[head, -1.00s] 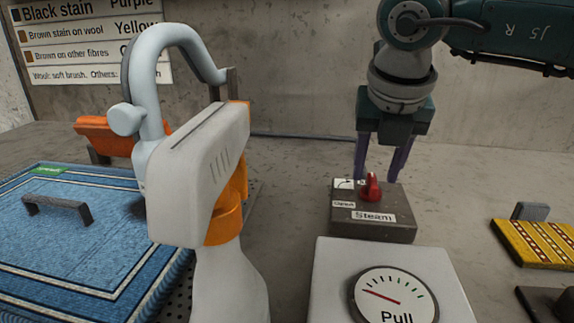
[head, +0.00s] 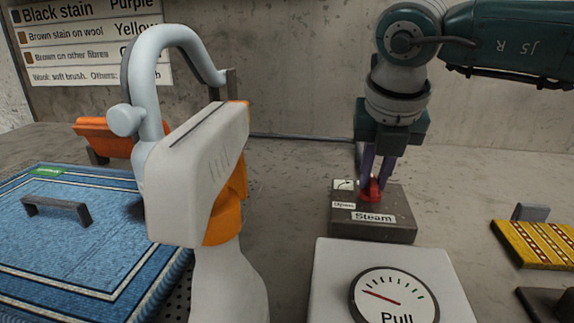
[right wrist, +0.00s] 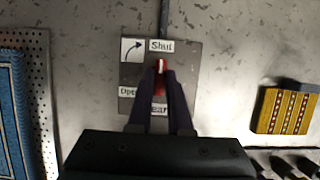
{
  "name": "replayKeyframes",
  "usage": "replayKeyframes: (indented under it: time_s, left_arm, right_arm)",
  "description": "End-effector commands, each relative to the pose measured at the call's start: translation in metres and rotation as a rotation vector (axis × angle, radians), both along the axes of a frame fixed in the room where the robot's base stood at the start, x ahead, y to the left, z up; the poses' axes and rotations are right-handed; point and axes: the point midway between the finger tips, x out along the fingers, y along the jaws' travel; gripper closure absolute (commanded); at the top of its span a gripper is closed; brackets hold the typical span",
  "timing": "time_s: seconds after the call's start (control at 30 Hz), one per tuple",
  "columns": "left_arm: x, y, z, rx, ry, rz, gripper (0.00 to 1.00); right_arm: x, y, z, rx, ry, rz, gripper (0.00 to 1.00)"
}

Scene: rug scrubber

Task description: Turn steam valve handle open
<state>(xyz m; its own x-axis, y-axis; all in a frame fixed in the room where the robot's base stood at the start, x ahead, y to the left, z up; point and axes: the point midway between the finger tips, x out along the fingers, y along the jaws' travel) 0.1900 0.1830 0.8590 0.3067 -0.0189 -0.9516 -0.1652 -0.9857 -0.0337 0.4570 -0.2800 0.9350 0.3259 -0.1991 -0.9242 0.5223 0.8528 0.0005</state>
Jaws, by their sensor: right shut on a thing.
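The red steam valve handle (head: 373,194) sits on a dark grey box (head: 401,229) labelled "Steam". My right gripper (head: 374,181) points down over the box, its purple fingers shut on the handle. In the right wrist view the red handle (right wrist: 159,88) shows between the fingers (right wrist: 159,80). Its white-marked end lies just below the "Shut" label (right wrist: 161,45). A curved arrow and a partly hidden "Open" label (right wrist: 128,92) are on the left of the plate. The fingers hide part of the handle. My left gripper is not in view.
In front of the valve stands a white box (head: 330,268) with a "Pull" gauge. A large white-and-orange device (head: 196,180) fills the left foreground. A yellow striped rug piece (head: 537,243) lies at right.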

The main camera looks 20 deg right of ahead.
Motion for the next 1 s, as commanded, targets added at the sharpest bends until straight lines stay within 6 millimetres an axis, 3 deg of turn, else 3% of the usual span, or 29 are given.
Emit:
replayKeyframes:
  time_s: [0.57,1.0]
  left_arm:
    - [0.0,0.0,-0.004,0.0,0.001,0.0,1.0]
    - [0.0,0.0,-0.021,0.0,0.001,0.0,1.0]
  right_arm:
    - [0.0,-0.001,0.0,0.001,-0.003,0.063,1.0]
    - [-0.001,-0.004,-0.002,-0.001,-0.003,0.409,1.0]
